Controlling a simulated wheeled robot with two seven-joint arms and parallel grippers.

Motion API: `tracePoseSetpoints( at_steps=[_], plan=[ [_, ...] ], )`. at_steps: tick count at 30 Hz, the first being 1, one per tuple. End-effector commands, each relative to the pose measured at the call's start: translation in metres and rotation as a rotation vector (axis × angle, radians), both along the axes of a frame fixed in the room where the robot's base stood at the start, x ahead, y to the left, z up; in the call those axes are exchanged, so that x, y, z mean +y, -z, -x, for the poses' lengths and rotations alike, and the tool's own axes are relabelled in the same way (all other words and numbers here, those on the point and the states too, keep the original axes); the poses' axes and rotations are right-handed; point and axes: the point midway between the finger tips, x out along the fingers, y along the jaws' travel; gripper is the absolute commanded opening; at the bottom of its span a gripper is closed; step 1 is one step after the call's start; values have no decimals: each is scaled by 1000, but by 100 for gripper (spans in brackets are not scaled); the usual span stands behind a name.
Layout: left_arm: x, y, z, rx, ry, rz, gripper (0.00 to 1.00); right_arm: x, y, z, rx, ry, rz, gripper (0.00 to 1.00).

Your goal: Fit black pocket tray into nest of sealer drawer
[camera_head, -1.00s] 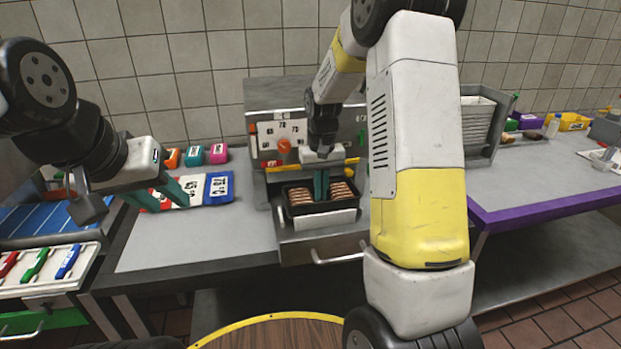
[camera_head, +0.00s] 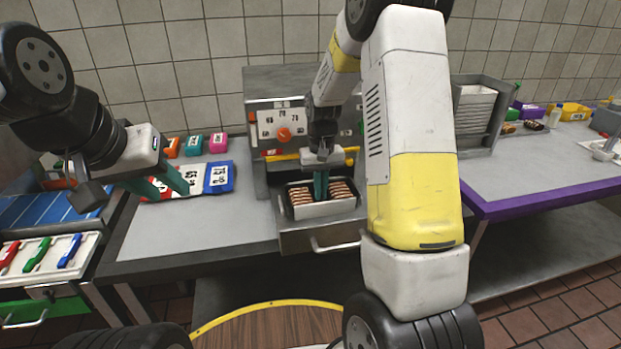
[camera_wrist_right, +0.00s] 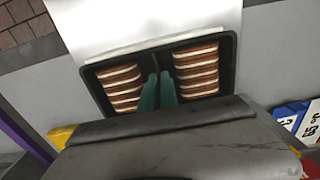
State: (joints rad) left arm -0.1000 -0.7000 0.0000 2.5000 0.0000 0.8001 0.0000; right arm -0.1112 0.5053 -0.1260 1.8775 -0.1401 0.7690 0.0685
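The black pocket tray (camera_wrist_right: 240,62) holds stacked brown-and-cream sandwiches (camera_wrist_right: 197,68) in two pockets. It sits low at the pulled-out metal sealer drawer (camera_head: 292,238), behind a white front ledge (camera_head: 325,209). I cannot tell whether it is fully seated in the nest. My right gripper (camera_head: 321,192) is over the tray's middle; its teal fingers (camera_wrist_right: 157,78) are close together at the divider between the pockets and appear shut on it. The large right arm hides the drawer's right side. My left gripper (camera_head: 171,190) is open and empty above the numbered cards.
The sealer body with an orange dial (camera_head: 284,134) stands behind the drawer. Red, white and blue numbered cards (camera_head: 219,178) lie left of it. A metal rack (camera_head: 478,112) stands to the right. The counter between cards and drawer is clear.

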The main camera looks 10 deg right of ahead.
Motion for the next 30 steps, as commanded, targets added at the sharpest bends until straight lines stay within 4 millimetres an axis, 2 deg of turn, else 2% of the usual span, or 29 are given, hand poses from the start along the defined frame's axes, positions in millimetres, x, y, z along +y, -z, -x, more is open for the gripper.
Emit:
tracePoseSetpoints(
  at_steps=[11, 15, 16, 25, 30],
  plan=[
    [0, 0, 0, 0, 0, 0, 36, 0, 0, 0, -1, 0, 0, 0],
    [0, 0, 0, 0, 0, 0, 36, 0, 0, 0, -1, 0, 0, 26],
    [0, 0, 0, 0, 0, 0, 36, 0, 0, 0, -1, 0, 0, 30],
    [0, 0, 0, 0, 0, 0, 36, 0, -4, -1, -2, 0, 0, 30],
    [0, 0, 0, 0, 0, 0, 36, 0, -28, -1, -5, 0, 0, 30]
  ],
)
